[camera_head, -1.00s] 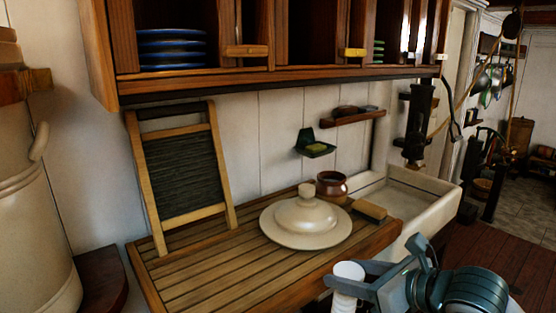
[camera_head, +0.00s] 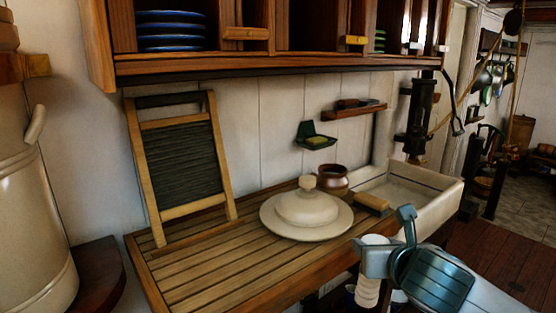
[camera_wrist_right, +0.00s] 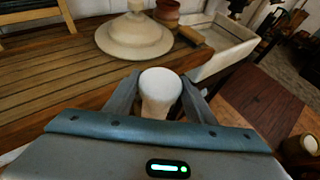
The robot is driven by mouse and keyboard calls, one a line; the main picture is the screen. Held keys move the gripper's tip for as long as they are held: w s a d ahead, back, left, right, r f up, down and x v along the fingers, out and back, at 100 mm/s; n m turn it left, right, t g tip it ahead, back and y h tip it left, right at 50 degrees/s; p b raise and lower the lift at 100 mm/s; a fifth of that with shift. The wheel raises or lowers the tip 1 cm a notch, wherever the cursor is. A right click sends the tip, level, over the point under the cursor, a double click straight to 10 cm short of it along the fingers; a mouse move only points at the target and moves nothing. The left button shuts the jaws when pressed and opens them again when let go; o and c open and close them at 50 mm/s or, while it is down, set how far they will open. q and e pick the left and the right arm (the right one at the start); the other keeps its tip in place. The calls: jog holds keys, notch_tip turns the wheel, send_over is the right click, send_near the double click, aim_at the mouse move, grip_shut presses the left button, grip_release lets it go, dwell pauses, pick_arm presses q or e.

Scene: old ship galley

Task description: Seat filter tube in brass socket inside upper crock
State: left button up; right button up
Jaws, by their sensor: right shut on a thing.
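A white filter tube (camera_head: 369,285) hangs upright in my right gripper (camera_head: 376,258), at the front edge of the draining board. The right gripper is shut on the tube. In the right wrist view the tube (camera_wrist_right: 159,92) sits between the two fingers, its rounded white top facing the camera. A large cream stoneware crock (camera_head: 30,200) stands at the left edge, partly cut off. Its inside and any brass socket are hidden. A cream crock lid (camera_head: 307,212) with a knob lies on the board. My left gripper is not in view.
The slatted wooden draining board (camera_head: 215,265) is mostly clear at its front left. A washboard (camera_head: 182,165) leans against the wall. A brown pot (camera_head: 333,180) and a brush (camera_head: 371,202) stand near the white sink (camera_head: 440,190). Cupboards (camera_head: 270,62) overhang the board.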

aim_at(359, 287)
jog(key=shift+s+a+f, duration=0.1)
jog(key=shift+a+f, duration=0.1)
jog(key=shift+f, duration=0.3)
jog(key=a+f+n+y, duration=0.1)
jog(key=f, duration=0.1)
jog(key=s+a+f+n+y, duration=0.1)
jog(key=f+y, duration=0.1)
jog(key=f, duration=0.1)
jog(key=s+f+n+y, duration=0.1)
jog(key=f+n, duration=0.1)
jog(key=shift+s+a+f+g+y, duration=0.2)
jog(key=shift+a+f+g+y, duration=0.1)
jog(key=shift+a+f+g, duration=0.1)
jog(key=s+d+f+n+g+y, duration=0.3)
jog(key=s+f+n+g+y, duration=0.1)
jog(key=s+f, duration=0.7)
jog(key=f+n+y, duration=0.1)
jog(key=n, duration=0.1)
jog(key=shift+n+y, duration=0.4)
